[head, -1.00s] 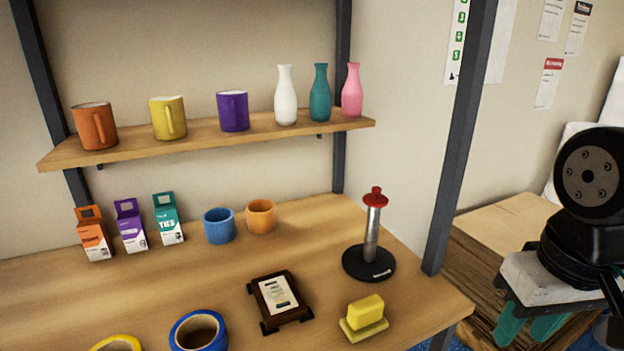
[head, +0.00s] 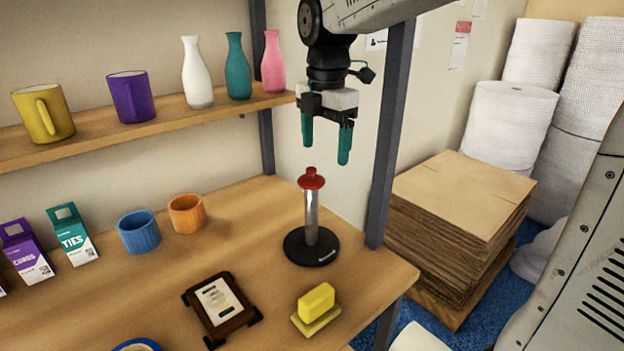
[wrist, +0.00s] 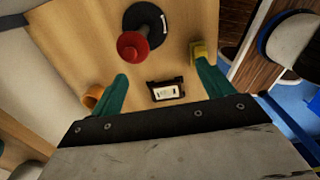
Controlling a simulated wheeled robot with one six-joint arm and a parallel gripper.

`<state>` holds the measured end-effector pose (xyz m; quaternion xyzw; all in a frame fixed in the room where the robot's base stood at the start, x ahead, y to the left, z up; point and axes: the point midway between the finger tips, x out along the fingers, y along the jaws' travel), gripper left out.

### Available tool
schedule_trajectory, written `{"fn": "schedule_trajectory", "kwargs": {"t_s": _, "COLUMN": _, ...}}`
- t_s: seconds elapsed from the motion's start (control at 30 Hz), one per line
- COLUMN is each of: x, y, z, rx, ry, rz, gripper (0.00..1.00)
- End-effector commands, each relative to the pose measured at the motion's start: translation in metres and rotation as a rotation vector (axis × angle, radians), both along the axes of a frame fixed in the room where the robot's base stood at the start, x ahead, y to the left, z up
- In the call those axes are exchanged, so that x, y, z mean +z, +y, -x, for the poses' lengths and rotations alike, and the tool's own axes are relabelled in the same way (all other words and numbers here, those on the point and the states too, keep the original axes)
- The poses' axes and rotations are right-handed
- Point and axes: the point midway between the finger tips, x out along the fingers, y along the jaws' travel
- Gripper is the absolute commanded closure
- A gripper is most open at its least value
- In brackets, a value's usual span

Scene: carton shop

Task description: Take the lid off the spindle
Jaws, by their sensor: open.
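The spindle (head: 311,220) is a silver post upright on a round black base, on the table near its right end. The red lid (head: 311,179) with a small knob sits on top of the post. In the wrist view the red lid (wrist: 132,46) is seen from above, with the spindle's black base (wrist: 146,18) behind it. My gripper (head: 326,150) is open and empty, with teal fingers pointing down. It hangs above the lid, apart from it. In the wrist view the lid lies beyond the fingertips, nearer the left finger.
A yellow block on a stand (head: 316,304) and a dark framed card (head: 222,305) are in front of the spindle. Blue (head: 139,232) and orange (head: 187,213) cups stand left. A shelf (head: 170,122) with mugs and vases is behind. A dark post (head: 388,140) rises at right.

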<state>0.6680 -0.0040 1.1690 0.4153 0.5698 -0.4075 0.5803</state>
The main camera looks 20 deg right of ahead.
Motion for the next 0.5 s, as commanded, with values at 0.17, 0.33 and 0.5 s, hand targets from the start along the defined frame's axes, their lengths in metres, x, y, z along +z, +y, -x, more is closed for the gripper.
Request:
{"fn": "schedule_trajectory", "kwargs": {"t_s": 0.17, "x": -0.007, "y": 0.005, "z": -0.041, "rx": 0.287, "ry": 0.015, "rz": 0.003, "gripper": 0.2}}
{"fn": "schedule_trajectory", "kwargs": {"t_s": 0.33, "x": -0.015, "y": 0.006, "z": -0.052, "rx": 0.379, "ry": 0.02, "rz": 0.003, "gripper": 0.2}}
{"fn": "schedule_trajectory", "kwargs": {"t_s": 0.5, "x": -0.035, "y": 0.005, "z": -0.052, "rx": 0.38, "ry": 0.022, "rz": 0.004, "gripper": 0.2}}
